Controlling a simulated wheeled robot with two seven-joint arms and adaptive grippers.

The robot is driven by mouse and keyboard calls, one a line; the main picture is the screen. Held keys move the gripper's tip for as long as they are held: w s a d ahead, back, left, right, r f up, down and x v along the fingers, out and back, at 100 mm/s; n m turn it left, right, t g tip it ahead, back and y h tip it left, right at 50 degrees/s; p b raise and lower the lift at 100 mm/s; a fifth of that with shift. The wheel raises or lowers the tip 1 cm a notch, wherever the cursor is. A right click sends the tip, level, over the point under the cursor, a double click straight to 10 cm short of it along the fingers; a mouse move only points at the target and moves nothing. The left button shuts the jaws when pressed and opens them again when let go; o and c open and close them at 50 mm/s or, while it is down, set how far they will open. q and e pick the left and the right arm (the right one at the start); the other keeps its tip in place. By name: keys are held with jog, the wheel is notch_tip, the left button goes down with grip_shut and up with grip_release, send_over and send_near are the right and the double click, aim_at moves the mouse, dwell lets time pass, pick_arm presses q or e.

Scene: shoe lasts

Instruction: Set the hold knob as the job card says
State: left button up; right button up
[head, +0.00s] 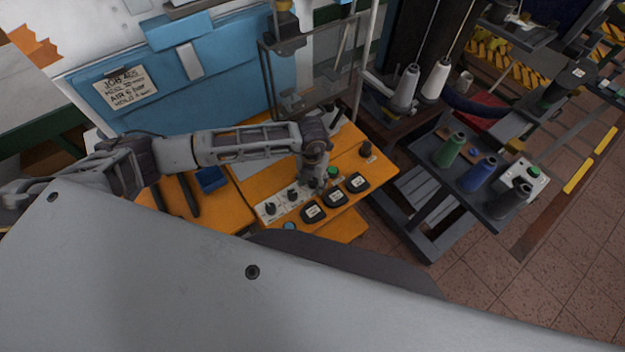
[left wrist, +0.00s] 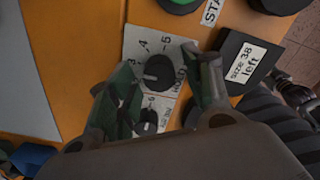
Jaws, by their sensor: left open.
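A pale control panel (head: 279,203) with dark knobs lies on the orange bench. My left gripper (head: 316,181) points down over the panel's right end, and its fingers partly hide what is there. In the left wrist view, the gripper (left wrist: 160,60) is open, with one finger on each side of a dark round knob (left wrist: 158,72). Numbers 3, 4 and 5 show around this knob, and the lettering beside it looks like HOLD. Contact and exact pointer setting cannot be told. A second knob (left wrist: 148,119) sits below it. The job card (head: 126,86) on the blue folder is only partly readable. My right gripper is not in view.
A green button (head: 333,171) and black labelled blocks (head: 335,197) sit close beside the gripper; one reads "size 38 left" (left wrist: 244,64). A blue tray (head: 211,180) lies left on the bench. A dark cart (head: 470,178) with thread cones stands to the right.

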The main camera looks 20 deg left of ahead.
pick_arm(q)
jog(key=shift+f, duration=0.1)
jog(key=c, duration=1)
